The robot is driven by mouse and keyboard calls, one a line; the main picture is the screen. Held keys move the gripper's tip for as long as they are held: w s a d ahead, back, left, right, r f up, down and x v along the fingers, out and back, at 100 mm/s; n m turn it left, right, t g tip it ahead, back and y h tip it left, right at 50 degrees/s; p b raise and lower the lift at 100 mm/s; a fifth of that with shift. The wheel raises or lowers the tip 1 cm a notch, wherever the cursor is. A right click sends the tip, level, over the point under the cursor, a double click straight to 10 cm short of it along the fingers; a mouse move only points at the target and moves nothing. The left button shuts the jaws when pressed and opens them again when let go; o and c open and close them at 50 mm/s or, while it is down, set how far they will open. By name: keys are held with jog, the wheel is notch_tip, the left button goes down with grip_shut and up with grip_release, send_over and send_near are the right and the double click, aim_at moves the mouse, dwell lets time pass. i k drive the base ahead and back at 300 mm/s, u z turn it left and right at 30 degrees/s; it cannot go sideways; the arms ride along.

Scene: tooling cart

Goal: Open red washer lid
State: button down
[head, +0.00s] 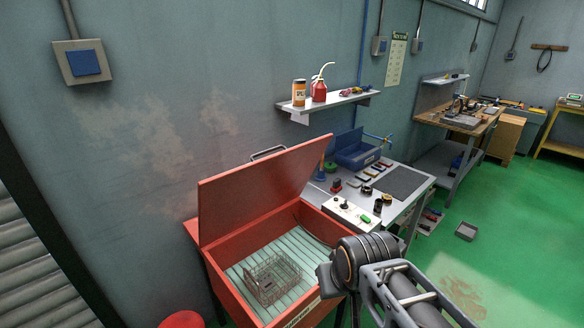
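The red washer (262,314) stands against the wall in the lower middle of the head view. Its red lid (262,188) is raised and tilted up toward the wall, with a metal handle (268,152) at its top edge. The tub is open and shows a pale slatted floor (252,273) with a wire basket (272,280) on it. My arm comes in from the lower right, in front of the washer's right side. My gripper's fingers cannot be made out, and nothing shows the arm touching the lid.
A grey workbench (422,178) with a blue bin (357,149) and small tools stands right of the washer. A wall shelf (330,101) holds an orange jar and a red can. A grey box (466,231) lies on the green floor, which is otherwise mostly clear at right.

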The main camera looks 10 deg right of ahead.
aim_at(228, 202)
jog(key=z, duration=1.9)
jog(key=k, duration=0.95)
jog(key=u, duration=1.8)
jog(key=i, duration=1)
